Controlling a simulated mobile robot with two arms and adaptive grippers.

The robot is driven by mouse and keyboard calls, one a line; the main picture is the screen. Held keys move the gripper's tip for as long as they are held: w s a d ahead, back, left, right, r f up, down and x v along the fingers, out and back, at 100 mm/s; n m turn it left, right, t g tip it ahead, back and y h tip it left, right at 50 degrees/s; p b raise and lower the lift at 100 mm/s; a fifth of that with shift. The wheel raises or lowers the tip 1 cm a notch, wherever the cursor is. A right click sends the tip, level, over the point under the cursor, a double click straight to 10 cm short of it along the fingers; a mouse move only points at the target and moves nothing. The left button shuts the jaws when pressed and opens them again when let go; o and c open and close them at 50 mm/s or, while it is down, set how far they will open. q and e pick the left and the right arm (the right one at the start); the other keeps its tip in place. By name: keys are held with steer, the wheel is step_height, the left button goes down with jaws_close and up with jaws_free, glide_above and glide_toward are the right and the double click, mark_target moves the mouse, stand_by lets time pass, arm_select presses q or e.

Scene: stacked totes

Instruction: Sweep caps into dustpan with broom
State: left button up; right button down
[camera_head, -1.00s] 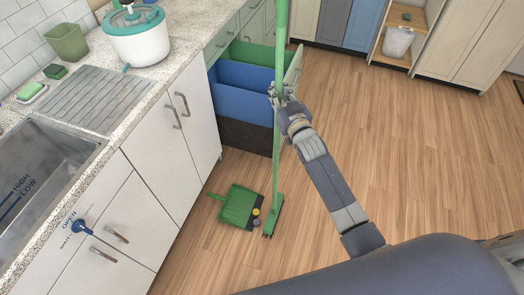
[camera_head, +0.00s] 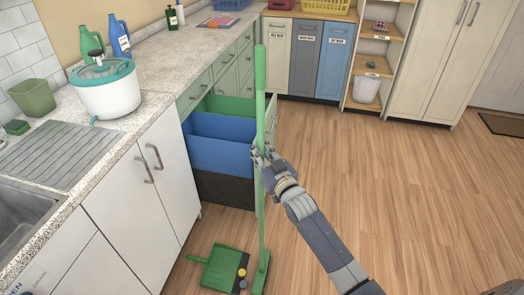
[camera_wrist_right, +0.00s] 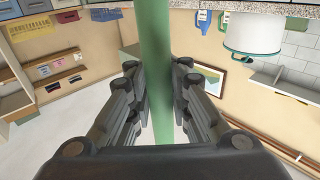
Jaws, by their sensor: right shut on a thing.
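A green broom (camera_head: 260,100) stands nearly upright on the wood floor. My right gripper (camera_head: 263,160) is shut on its handle at about mid-height; the handle also runs between the fingers in the right wrist view (camera_wrist_right: 156,70). The broom's head (camera_head: 261,272) is on the floor just right of the green dustpan (camera_head: 219,265). The dustpan lies flat, its handle toward the cabinets. A yellow cap (camera_head: 241,272) and a dark grey cap (camera_head: 243,284) show at the dustpan's right edge, beside the broom head. I cannot tell whether they are inside it. My left gripper is not in view.
White cabinet doors (camera_head: 143,181) border the left. Sorting bins (camera_head: 305,50) and a shelf (camera_head: 372,67) stand at the back. The floor (camera_head: 400,180) to the right is clear.

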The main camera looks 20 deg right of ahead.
steer(key=w+a+r+b, duration=0.2)
steer(key=w+a, duration=0.4)
steer(key=a, duration=0.4)
steer(key=shift+w+b, duration=0.25)
steer(key=shift+b, duration=0.05)
steer(key=shift+r, duration=0.15)
